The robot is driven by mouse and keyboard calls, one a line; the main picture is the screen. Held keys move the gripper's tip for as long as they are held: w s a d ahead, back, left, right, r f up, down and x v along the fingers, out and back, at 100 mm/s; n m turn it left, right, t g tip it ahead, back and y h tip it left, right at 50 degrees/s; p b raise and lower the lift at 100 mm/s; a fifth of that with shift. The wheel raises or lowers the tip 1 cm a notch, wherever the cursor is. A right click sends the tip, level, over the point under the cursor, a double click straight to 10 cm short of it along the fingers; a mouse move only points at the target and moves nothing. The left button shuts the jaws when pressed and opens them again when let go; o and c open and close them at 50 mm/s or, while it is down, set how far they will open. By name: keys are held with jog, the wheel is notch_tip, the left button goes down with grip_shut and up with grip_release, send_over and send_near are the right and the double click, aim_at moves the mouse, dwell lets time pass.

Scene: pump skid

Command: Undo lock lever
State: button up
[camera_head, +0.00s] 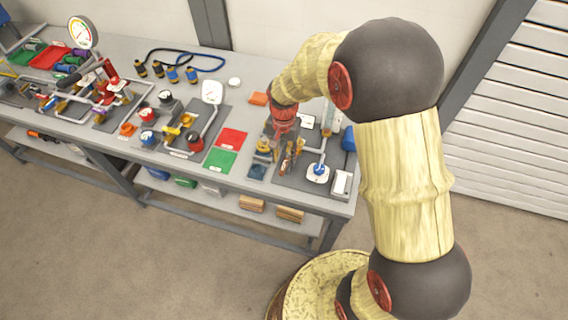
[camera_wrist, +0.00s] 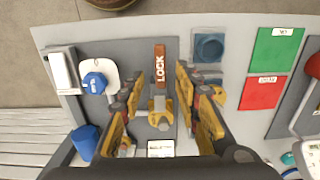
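The lock lever (camera_wrist: 160,66) is a red-brown bar with the word LOCK, on a dark grey plate in the wrist view. It joins a brass-coloured fitting (camera_wrist: 160,112) at its lower end. My gripper (camera_wrist: 160,80) is open, with one yellow-and-dark finger on each side of the lever and fitting. Gaps show on both sides, so no grip is visible.
Pipes and gauges crowd the bench's left part. A white label (camera_wrist: 160,148) lies below the fitting.

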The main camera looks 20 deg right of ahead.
aim_at(284, 166)
notch_tip(284, 166, down, 5)
jog(key=shift+f+b, duration=0.1)
jog(key=shift+b, duration=0.2)
jog(key=c, duration=0.3)
grip_shut()
